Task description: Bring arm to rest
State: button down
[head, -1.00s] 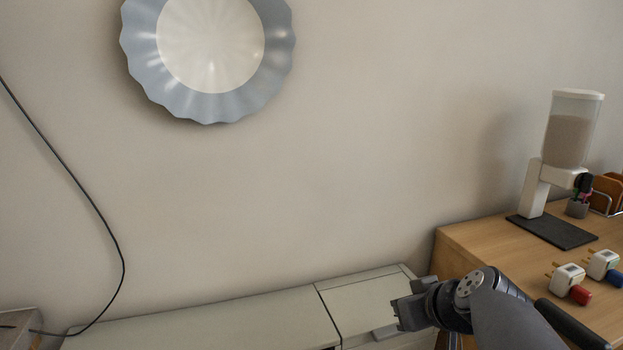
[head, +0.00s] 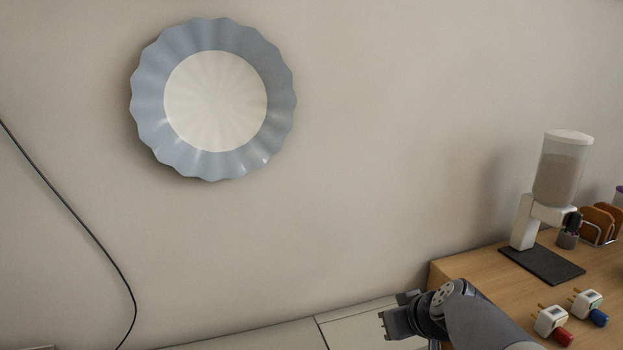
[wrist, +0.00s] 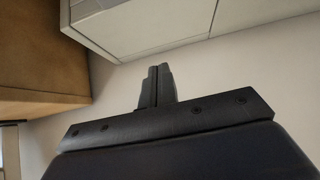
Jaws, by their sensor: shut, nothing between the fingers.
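My gripper (head: 394,312) is at the lower right of the head view, at the end of my dark grey arm. It is just over the right end of the pale cabinet top (head: 270,337) and left of the wooden counter (head: 470,265). In the wrist view the two dark fingers (wrist: 157,82) lie together with nothing between them. The pale cabinet (wrist: 150,25) fills the top of that view, and the wooden counter's underside or side (wrist: 35,60) is at the left.
On the counter stand a cereal dispenser (head: 558,180) on a dark mat (head: 541,264), a rack with brown slices (head: 600,222), and two white plug-like items (head: 550,320) and (head: 586,302). A scalloped blue-grey plate (head: 150,100) hangs on the wall. A black cable (head: 75,212) hangs at left.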

jog(key=p, duration=0.2)
jog(key=w+r+g+p, duration=0.1)
jog(key=p, duration=0.1)
jog(key=shift+a+r, duration=0.15)
jog(key=shift+r, duration=0.1)
jog(key=shift+w+h, duration=0.15)
jog(key=shift+h, duration=0.15)
jog(key=shift+f, duration=0.1)
